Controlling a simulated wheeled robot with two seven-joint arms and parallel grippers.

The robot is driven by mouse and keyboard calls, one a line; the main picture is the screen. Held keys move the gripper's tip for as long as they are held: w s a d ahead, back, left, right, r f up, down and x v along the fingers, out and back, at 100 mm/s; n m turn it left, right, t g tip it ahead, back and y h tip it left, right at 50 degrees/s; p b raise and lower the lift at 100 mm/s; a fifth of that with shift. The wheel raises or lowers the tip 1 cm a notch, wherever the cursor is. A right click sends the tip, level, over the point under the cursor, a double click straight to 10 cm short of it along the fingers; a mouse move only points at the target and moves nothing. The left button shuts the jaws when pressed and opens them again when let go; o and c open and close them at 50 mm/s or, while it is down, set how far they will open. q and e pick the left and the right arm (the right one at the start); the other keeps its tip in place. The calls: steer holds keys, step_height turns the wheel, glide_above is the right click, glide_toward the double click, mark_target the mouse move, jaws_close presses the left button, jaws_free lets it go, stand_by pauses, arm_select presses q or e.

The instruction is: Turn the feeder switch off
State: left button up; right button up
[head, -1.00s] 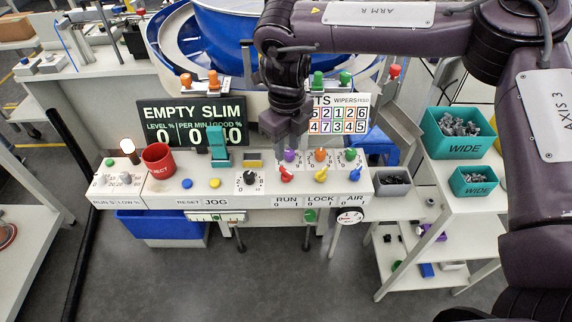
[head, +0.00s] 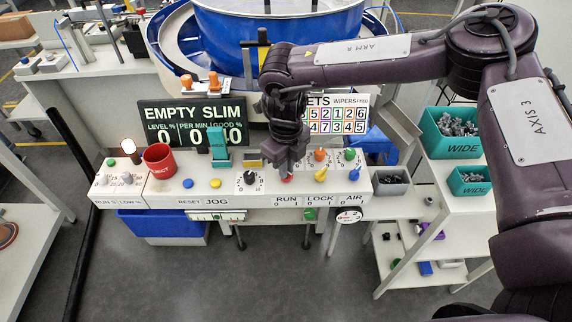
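The control panel (head: 230,187) is a long pale console with knobs, buttons and printed labels. A red switch knob (head: 287,178) stands above the RUN 0 1 label. My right gripper (head: 286,168) points down right over this red knob and hides most of it. I cannot tell whether its fingers touch the knob or how far apart they are. The knob's pointing direction is hidden too. A yellow knob (head: 320,174) stands above LOCK and a blue knob (head: 354,174) above AIR. No label reading feeder is legible. My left gripper is out of view.
A black knob (head: 250,177) is left of the gripper, with a red cup (head: 159,160) farther left. The blue bowl (head: 275,45) stands behind the display (head: 165,115). Teal WIDE bins (head: 450,146) stand at right. Open floor lies in front.

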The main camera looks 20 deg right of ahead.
steer(key=shift+n, duration=0.4)
jaws_close()
steer(key=n, duration=0.2)
steer(key=shift+r+n+p, duration=0.1)
steer(key=shift+n+p, duration=0.2)
steer(key=shift+p, duration=0.05)
steer(key=n, duration=0.4)
steer(key=shift+n, duration=0.3)
steer(key=n, duration=0.5)
steer(key=shift+n+b, duration=0.3)
steer(key=shift+n, duration=2.1)
steer(key=o, duration=0.6)
jaws_free()
